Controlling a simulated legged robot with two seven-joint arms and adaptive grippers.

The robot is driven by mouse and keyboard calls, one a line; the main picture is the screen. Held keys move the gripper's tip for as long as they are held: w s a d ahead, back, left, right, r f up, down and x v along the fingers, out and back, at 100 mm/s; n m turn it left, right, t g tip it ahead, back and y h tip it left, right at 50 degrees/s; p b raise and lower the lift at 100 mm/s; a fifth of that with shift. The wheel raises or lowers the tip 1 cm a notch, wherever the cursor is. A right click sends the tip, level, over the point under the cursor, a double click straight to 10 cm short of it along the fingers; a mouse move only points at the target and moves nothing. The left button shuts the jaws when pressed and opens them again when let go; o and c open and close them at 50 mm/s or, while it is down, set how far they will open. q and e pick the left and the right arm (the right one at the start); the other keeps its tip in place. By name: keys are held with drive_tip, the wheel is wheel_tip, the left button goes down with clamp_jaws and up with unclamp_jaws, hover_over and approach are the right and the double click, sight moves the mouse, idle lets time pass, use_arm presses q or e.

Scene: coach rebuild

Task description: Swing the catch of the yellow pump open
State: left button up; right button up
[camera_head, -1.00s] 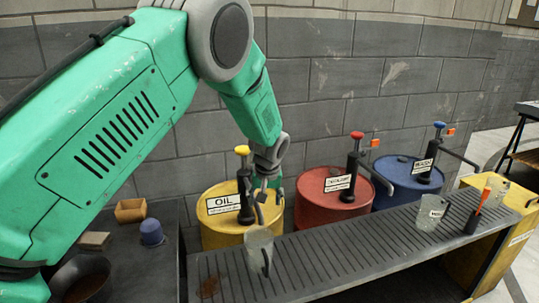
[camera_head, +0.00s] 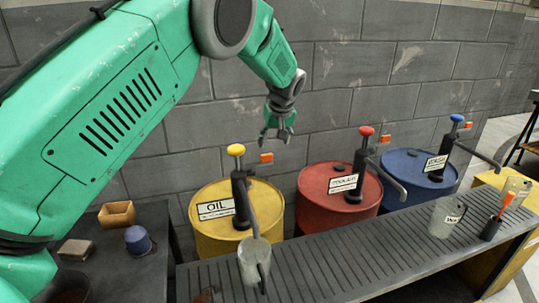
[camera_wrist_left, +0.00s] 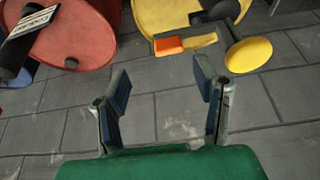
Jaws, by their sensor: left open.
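The yellow pump, with its yellow knob (camera_head: 236,150) and dark body (camera_head: 240,200), stands on the yellow drum (camera_head: 268,205) labelled OIL. Its orange-tipped catch (camera_head: 266,157) sticks out to the right of the knob. In the left wrist view the catch (camera_wrist_left: 168,46) is near the top, beside the yellow knob (camera_wrist_left: 248,54). My left gripper (camera_head: 277,136) is open and empty, above and slightly right of the catch, in front of the wall. In the left wrist view its fingers (camera_wrist_left: 162,84) point toward the catch with a gap. My right gripper is not in view.
A red drum (camera_head: 312,192) and a blue drum (camera_head: 400,184) with similar pumps stand to the right. A clear jug (camera_head: 254,262) is under the yellow pump's spout on the slatted bench (camera_head: 330,262). The block wall (camera_head: 330,70) is close behind.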

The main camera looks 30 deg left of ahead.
sight(268, 154)
use_arm(q)
drive_tip(key=x, duration=0.4)
drive_tip(key=a+f, duration=0.1)
drive_tip(key=f, duration=0.1)
drive_tip(key=w+a+f, duration=0.1)
drive_tip(key=a+f, duration=0.1)
drive_tip(key=shift+a, duration=0.25)
drive_tip(key=shift+d+r, duration=0.3)
drive_tip(key=shift+d, duration=0.55)
drive_tip(key=c, duration=0.3)
drive_tip(key=shift+s+d+r, duration=0.15)
drive_tip(key=shift+d, duration=0.05)
drive_tip(key=c, duration=0.7)
clamp_jaws()
drive_tip(key=shift+s+a, duration=0.1)
drive_tip(key=shift+a, duration=0.6)
drive_tip(key=shift+d+p, duration=0.3)
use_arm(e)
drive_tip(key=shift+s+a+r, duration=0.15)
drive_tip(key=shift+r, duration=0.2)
